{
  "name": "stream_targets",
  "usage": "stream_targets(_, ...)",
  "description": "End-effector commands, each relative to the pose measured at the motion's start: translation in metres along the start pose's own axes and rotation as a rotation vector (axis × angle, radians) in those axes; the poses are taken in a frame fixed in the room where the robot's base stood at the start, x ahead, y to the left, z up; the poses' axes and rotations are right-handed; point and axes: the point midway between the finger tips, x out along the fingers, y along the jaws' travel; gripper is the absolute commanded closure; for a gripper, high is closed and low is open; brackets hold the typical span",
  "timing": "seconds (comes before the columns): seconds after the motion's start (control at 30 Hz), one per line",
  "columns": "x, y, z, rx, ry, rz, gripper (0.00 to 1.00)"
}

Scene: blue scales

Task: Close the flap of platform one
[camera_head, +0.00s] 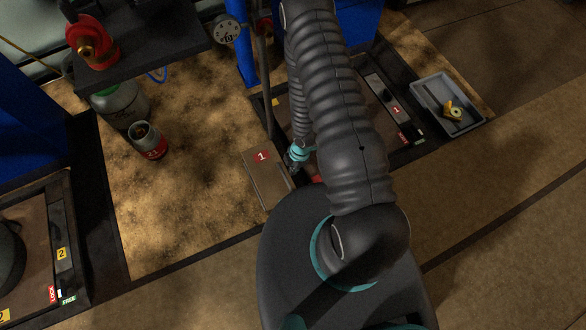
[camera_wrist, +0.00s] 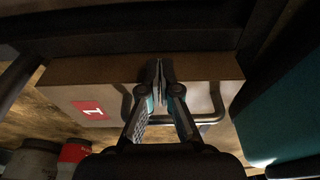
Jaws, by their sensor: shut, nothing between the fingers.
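The flap of platform one (camera_head: 266,185) is a flat tan panel with a red "1" label, lying out to the left of the platform in the head view. In the wrist view the flap (camera_wrist: 66,92) spans the middle, with a bent metal handle (camera_wrist: 217,100) on its face. My gripper (camera_wrist: 160,72) is shut and empty, its fingertips over the flap's brown edge strip. I cannot tell whether they touch it. Platform one (camera_head: 275,101) has a dark frame, largely hidden behind my arm.
A grey tray (camera_head: 436,91) with a brass-coloured part stands right of platform one. A red-banded canister (camera_head: 148,142) and a grey-green cylinder (camera_head: 118,103) stand to the left. Platform two (camera_head: 68,225) is at lower left. A blue post (camera_head: 240,58) rises behind the flap.

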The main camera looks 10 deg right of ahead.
Motion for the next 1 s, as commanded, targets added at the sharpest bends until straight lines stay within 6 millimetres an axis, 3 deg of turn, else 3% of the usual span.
stream_targets(0.17,-0.006,0.000,-0.001,0.001,0.000,0.001,1.00)
stream_targets(0.43,-0.050,0.000,-0.008,0.000,0.000,0.000,1.00)
stream_targets(0.47,-0.045,0.000,0.001,0.005,0.000,0.001,1.00)
stream_targets(0.7,-0.064,0.000,0.043,0.004,-0.001,0.002,1.00)
stream_targets(1.0,-0.076,0.001,0.073,0.000,0.000,0.001,1.00)
